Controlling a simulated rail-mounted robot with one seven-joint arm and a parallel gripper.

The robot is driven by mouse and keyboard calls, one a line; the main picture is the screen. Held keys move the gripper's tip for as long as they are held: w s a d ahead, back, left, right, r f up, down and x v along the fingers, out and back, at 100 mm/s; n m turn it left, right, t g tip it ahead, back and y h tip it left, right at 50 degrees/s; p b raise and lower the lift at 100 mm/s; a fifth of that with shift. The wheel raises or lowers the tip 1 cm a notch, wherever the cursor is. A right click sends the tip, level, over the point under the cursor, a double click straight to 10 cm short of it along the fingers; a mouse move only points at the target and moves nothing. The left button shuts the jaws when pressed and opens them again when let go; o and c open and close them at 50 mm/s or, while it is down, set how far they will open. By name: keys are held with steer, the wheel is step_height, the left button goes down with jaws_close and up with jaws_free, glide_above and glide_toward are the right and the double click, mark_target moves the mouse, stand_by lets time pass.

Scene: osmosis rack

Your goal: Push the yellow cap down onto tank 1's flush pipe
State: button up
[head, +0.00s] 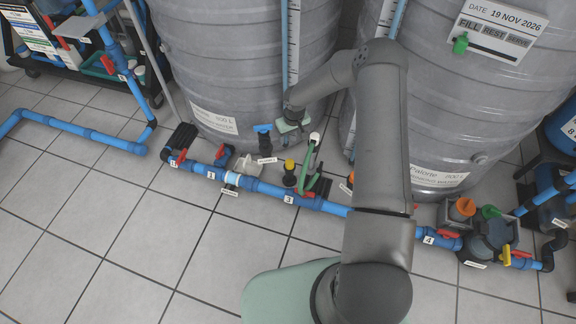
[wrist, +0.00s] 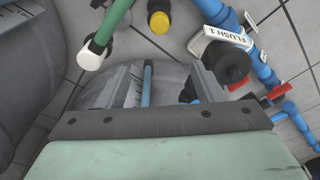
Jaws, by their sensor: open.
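The yellow cap (head: 290,165) sits on a short black fitting near label 3 on the blue floor pipe. It also shows at the top of the wrist view (wrist: 158,21). Tank 1's flush pipe, a black stub (wrist: 226,61) beside the FLUSH 1 tag (wrist: 228,37), lies by my right finger in the wrist view. In the head view a black stub with a blue top (head: 262,130) stands behind a white tag. My gripper (head: 291,122) is open and empty, above and behind the yellow cap. It also shows in the wrist view (wrist: 165,82). Whether a finger touches the stub is unclear.
A green hose with a white end (head: 314,138) rises right of the yellow cap. Large grey tanks (head: 240,60) stand close behind. Red valve handles (head: 220,152) line the blue pipe (head: 265,187). The tiled floor (head: 120,220) in front is clear.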

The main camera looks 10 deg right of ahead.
steer(key=b, duration=0.4)
glide_above(290, 162)
steer(key=f, duration=1.2)
steer(key=shift+w, duration=0.3)
steer(key=f+b, duration=0.1)
steer(key=f, duration=0.2)
steer(key=f+b, duration=0.1)
steer(key=f, duration=0.1)
steer(key=shift+s+f+b, duration=0.25)
steer(key=shift+s+b, duration=0.05)
steer(key=shift+b, duration=0.05)
steer(key=c, duration=1)
